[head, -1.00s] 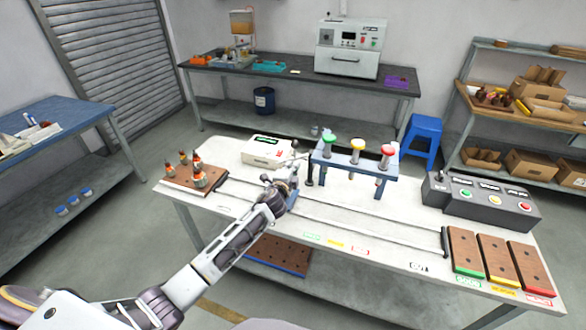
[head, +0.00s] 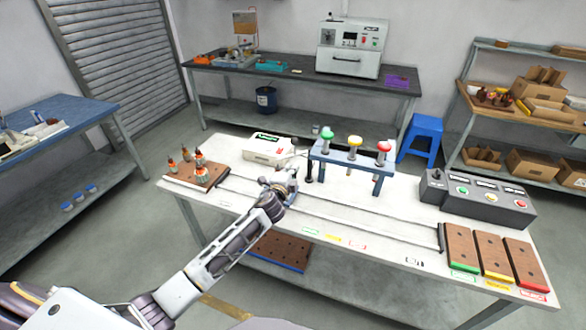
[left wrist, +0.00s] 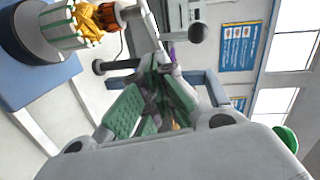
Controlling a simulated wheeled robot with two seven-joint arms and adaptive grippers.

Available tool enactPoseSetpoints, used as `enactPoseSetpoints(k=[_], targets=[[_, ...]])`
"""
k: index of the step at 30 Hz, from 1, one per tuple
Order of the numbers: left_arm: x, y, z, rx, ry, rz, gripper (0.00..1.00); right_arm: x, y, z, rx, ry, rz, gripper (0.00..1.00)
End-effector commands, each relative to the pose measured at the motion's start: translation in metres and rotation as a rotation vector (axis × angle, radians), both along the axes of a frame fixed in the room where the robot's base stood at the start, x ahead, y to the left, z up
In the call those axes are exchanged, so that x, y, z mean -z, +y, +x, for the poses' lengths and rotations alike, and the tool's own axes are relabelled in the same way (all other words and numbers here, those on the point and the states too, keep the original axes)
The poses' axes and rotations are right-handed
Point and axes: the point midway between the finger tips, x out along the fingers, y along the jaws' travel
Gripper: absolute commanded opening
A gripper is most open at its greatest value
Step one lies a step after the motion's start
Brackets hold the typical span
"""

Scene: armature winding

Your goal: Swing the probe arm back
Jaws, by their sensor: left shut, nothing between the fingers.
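My left gripper (head: 291,174) is over the white bench, beside the blue stand. In the left wrist view its green-padded fingers (left wrist: 155,80) come together and hold nothing. The probe arm (head: 293,154) seems to be the thin dark rod by the white tester box (head: 268,147), just behind my gripper; it is too small to see clearly. In the left wrist view a dark rod with a round end (left wrist: 99,67) lies just beyond my fingertips; I cannot tell if they touch. An armature with copper windings (left wrist: 90,18) sits on a blue block (left wrist: 45,88). My right gripper is out of view.
The blue stand (head: 345,163) holds green, yellow and red topped posts. A wooden board with several armatures (head: 205,178) is at the bench's left. A button console (head: 478,200) and three wooden trays (head: 494,252) are at the right. The bench's front middle is mostly clear.

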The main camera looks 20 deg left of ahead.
Motion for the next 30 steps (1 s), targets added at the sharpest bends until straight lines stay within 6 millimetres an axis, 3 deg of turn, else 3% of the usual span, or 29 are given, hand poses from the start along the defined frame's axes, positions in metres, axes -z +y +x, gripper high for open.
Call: enactPoseSetpoints(k=[18, 30], targets=[[-0.006, 0.004, -0.055, 0.001, 0.001, 0.0, 0.0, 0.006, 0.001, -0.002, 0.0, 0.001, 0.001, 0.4], [-0.01, 0.005, -0.07, 0.0, 0.0, -0.001, 0.0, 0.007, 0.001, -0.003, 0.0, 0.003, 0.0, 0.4]])
